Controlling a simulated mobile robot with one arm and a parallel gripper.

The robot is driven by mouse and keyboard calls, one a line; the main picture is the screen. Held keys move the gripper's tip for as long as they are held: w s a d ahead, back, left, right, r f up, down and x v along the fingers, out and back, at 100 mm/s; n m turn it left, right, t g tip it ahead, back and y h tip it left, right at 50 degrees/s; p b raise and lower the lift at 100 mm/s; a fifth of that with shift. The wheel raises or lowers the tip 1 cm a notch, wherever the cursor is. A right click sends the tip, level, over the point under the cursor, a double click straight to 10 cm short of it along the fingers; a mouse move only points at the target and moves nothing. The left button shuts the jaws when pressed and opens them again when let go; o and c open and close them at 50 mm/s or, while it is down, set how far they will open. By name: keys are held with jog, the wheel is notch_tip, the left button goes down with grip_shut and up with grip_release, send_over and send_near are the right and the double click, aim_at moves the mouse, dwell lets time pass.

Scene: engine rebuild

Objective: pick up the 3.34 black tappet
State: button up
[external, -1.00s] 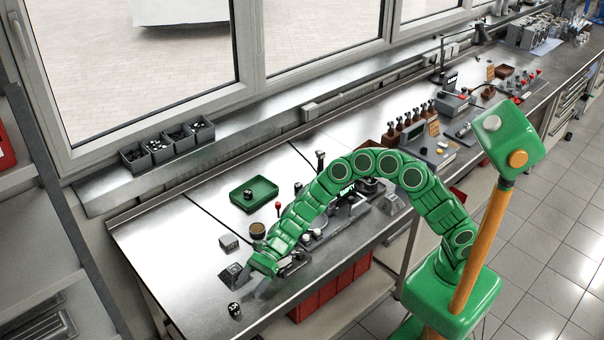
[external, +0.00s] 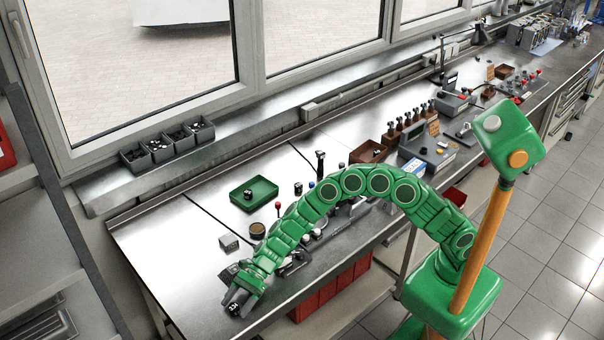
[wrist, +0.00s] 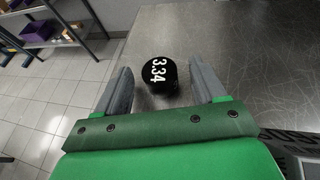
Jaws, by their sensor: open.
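The black tappet (wrist: 159,76) marked 3.34 in white stands on the metal bench top, near its front left corner. In the wrist view it lies between the two grey fingers of my gripper (wrist: 164,88), with a gap visible on the right and a smaller one on the left. The fingers are open and do not look closed on it. In the external view the tappet (external: 235,306) shows at the tip of my gripper (external: 237,300), partly hidden by the fingers.
A grey block (external: 229,242) and a green tray (external: 254,193) with a small part in it sit farther back. A brown round cup (external: 257,229) is near my arm. The bench edge (wrist: 137,40) is close on the left in the wrist view.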

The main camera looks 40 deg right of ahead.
jog(key=c, duration=1.2)
jog(key=shift+o, duration=0.2)
jog(key=shift+r, duration=0.15)
